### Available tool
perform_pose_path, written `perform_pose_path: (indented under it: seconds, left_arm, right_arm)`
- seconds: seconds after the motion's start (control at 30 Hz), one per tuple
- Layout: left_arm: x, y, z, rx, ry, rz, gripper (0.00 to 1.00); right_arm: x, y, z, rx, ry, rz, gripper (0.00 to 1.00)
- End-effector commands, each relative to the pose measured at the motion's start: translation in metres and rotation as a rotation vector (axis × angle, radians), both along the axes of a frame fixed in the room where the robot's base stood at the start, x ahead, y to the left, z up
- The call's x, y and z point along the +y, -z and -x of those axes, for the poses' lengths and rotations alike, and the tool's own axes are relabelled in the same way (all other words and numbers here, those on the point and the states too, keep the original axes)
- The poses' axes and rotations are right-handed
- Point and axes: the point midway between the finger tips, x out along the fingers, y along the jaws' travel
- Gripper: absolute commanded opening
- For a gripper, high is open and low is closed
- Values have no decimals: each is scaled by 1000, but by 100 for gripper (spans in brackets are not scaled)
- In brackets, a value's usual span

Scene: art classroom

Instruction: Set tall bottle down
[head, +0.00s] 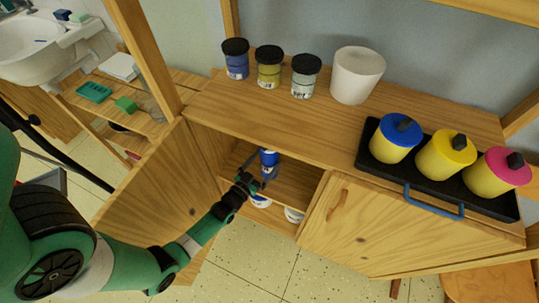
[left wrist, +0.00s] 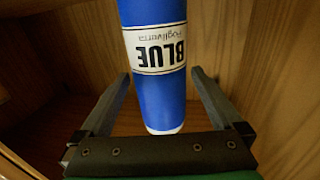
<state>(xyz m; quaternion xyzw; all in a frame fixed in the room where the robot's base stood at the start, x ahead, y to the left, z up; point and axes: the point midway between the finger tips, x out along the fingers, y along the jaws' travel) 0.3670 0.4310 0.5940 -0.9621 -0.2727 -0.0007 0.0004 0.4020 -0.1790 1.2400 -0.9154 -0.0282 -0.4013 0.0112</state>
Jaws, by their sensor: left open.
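The tall blue bottle (head: 269,158) stands on a shelf inside the open wooden cabinet. In the left wrist view the bottle (left wrist: 152,85) has a white label reading "BLUE" and shows between the fingers. My left gripper (head: 258,177) reaches into the cabinet and is open around the bottle, with a gap on each side in the left wrist view (left wrist: 158,85). The bottle's top is out of the wrist picture. My right gripper is not in view.
The cabinet's left door (head: 150,205) stands open beside my arm; the right door (head: 365,225) is on the other side. White-and-blue containers (head: 293,215) sit lower in the cabinet. Jars (head: 268,68), a white pot (head: 357,75) and a black tray (head: 415,181) with paint cups are on top.

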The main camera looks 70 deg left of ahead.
Motion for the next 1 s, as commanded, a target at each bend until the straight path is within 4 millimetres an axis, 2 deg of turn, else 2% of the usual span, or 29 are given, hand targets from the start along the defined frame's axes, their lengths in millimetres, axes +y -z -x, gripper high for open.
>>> perform_pose_path:
  seconds: [0.03,0.2,0.4,1.0]
  left_arm:
    - [-7,-4,12,6,-1,4,100]
    - [-29,-3,48,6,-1,4,100]
    - [-45,-2,74,2,0,1,100]
    - [-48,0,77,0,0,0,100]
  right_arm:
    - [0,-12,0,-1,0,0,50]
    - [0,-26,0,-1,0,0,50]
    - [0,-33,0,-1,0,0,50]
    - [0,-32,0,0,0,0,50]
